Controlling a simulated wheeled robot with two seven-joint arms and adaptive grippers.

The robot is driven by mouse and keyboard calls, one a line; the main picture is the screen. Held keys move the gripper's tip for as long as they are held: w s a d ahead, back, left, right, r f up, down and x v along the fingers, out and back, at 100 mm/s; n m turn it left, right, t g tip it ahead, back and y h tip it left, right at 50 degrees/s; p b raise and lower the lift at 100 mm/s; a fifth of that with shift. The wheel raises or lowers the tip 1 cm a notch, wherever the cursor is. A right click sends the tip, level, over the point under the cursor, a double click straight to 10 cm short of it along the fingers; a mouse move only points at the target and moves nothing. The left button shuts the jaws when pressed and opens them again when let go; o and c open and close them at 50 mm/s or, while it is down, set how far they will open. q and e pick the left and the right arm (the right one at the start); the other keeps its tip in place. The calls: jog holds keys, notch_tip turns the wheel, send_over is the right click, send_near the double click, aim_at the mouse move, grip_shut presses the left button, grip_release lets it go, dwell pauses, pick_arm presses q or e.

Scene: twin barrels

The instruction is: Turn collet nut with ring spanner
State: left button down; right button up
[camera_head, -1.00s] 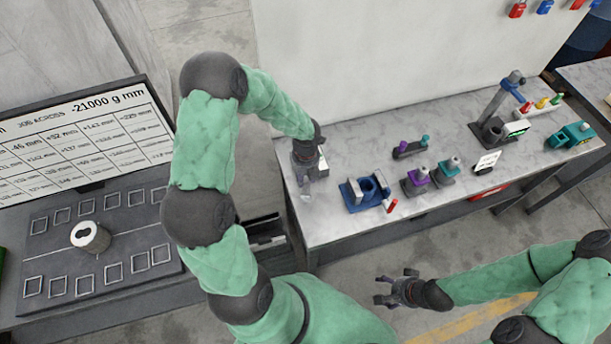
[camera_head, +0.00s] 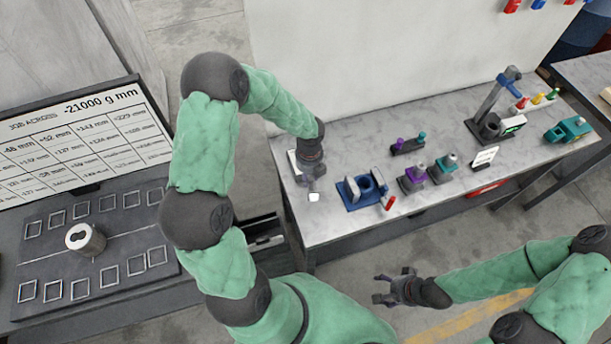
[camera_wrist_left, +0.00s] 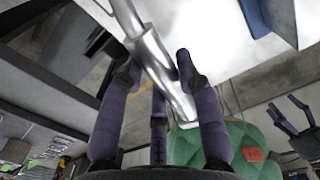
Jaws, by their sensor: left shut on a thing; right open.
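My left gripper (camera_head: 313,176) is over the left end of the marble-topped bench, left of the blue fixture (camera_head: 352,197) with its round upright socket. In the left wrist view the left gripper (camera_wrist_left: 160,78) is shut on a shiny metal bar, seemingly the spanner's handle (camera_wrist_left: 148,45); its upper end runs out of the picture, so the ring is not seen. A pale square piece (camera_head: 314,197) shows just below the gripper. I cannot make out a collet nut in the blue fixture. My right gripper (camera_head: 388,287) is open and empty, in front of the bench.
A red-capped item (camera_head: 389,203) stands at the fixture's right front. Purple (camera_head: 412,178) and teal (camera_head: 443,170) holders, a rack (camera_head: 408,146) and a grey column device (camera_head: 490,122) stand farther right. A board with a metal cylinder (camera_head: 88,241) lies at left.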

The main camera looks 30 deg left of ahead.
pick_arm(q)
jog(key=shift+w, duration=0.1)
jog(key=shift+w+d+n+b, duration=0.4)
jog(key=shift+w+d+n, duration=0.25)
jog(key=shift+d+n, duration=0.3)
jog(key=shift+a, duration=0.1)
jog(key=shift+w+d+r+n+b, duration=0.1)
jog(key=shift+w+d+n+b, duration=0.4)
jog(key=shift+w+n, duration=0.45)
jog(key=shift+d, duration=0.15)
jog(key=shift+w+d+n+b, duration=0.3)
jog(key=shift+w+d+n, duration=0.15)
jog(key=shift+w+n, duration=0.5)
jog(key=shift+s+n, duration=0.1)
jog(key=shift+n, duration=0.15)
